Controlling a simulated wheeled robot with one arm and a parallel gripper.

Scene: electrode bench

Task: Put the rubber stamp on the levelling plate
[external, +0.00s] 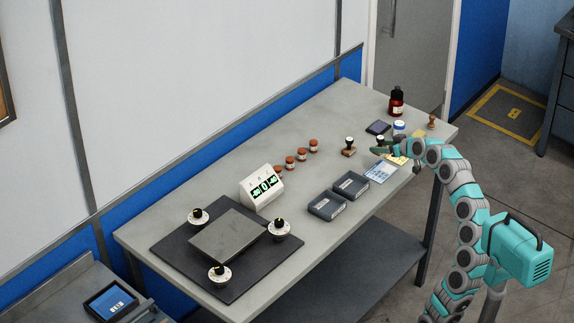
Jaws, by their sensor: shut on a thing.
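My gripper (383,149) is over the far right part of the bench, shut on a small rubber stamp with a black knob and white collar (380,139). The lower part of this stamp is hidden by the gripper, and I cannot tell whether it is clear of the bench. A similar stamp (349,148) with a wooden base stands just to the left, apart from the gripper. The levelling plate (228,238) is a bare grey square at the near left, with several black-topped white dials around it.
A dark mat (175,245) lies under the plate. A white display box (262,188), two dark trays (326,206) and several brown-capped jars (301,155) stand between. A red bottle (396,102), a brown wooden object (432,121) and a blue-white card (380,172) are near my gripper.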

